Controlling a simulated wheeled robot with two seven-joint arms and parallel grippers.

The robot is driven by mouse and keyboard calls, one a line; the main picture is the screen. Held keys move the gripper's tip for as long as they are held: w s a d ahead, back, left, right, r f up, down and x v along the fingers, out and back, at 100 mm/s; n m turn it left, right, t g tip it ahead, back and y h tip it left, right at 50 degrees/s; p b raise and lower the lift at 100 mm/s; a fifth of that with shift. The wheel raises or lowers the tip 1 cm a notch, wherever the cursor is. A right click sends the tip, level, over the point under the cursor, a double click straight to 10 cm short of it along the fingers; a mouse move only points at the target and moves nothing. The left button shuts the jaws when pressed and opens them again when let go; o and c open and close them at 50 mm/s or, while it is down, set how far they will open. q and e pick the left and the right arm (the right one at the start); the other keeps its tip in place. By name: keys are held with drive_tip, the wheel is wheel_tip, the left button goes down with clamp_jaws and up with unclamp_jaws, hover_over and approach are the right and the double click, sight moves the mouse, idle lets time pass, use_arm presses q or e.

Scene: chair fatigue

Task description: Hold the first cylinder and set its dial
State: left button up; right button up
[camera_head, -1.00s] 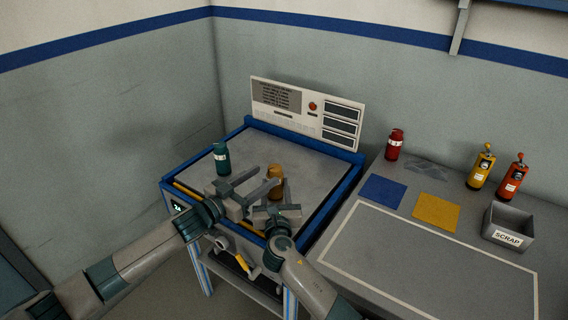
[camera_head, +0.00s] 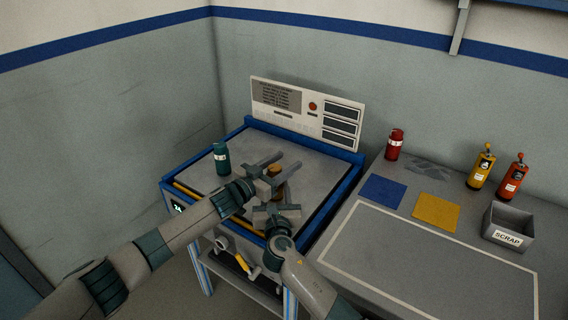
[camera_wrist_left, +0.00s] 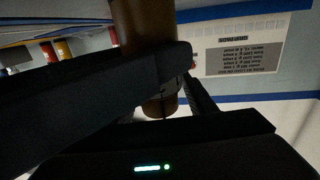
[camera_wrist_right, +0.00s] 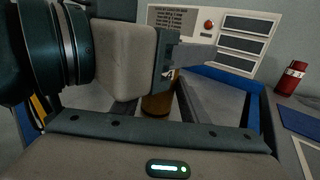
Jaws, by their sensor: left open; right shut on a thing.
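An amber cylinder (camera_head: 279,191) stands upright on the grey bench top. My right gripper (camera_head: 277,204) is shut on it from the front, low down. My left gripper (camera_head: 288,160) is open, with its two fingers on either side of the cylinder's upper part; I cannot tell whether they touch it. The cylinder also shows between the fingers in the left wrist view (camera_wrist_left: 160,106) and in the right wrist view (camera_wrist_right: 155,105), where my left gripper hides its top.
A green cylinder (camera_head: 221,158) stands at the bench's left. A panel (camera_head: 305,112) with a red button and three dark displays rises behind. On the right table are a red cylinder (camera_head: 394,144), blue and yellow mats, yellow and orange bottles, and a SCRAP bin (camera_head: 508,227).

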use_arm(q)
drive_tip(key=c, duration=1.1)
drive_tip(key=shift+o, duration=0.2)
drive_tip(key=shift+s+d+m+g+h, duration=0.1)
drive_tip(key=shift+d+m+g+h, duration=0.05)
drive_tip(key=shift+m+g+h, duration=0.3)
drive_tip(key=shift+s+d+m+g+h, duration=0.1)
drive_tip(key=shift+s+m+g+h, duration=0.1)
drive_tip(key=shift+m+g+h, duration=0.7)
drive_tip(key=shift+s+d+m+g+h, duration=0.2)
drive_tip(key=shift+m+g, duration=0.45)
drive_tip(key=shift+g, duration=0.7)
drive_tip(key=shift+s+d+m+g+h, duration=0.1)
drive_tip(key=shift+s+m+g+h, duration=0.1)
drive_tip(key=shift+m+g+h, duration=0.75)
use_arm(e)
drive_tip(key=shift+a, duration=0.1)
use_arm(q)
drive_tip(key=shift+g, duration=0.25)
drive_tip(key=shift+s+m+g, duration=0.3)
drive_tip(key=shift+m+g, duration=0.05)
drive_tip(key=shift+g, duration=0.25)
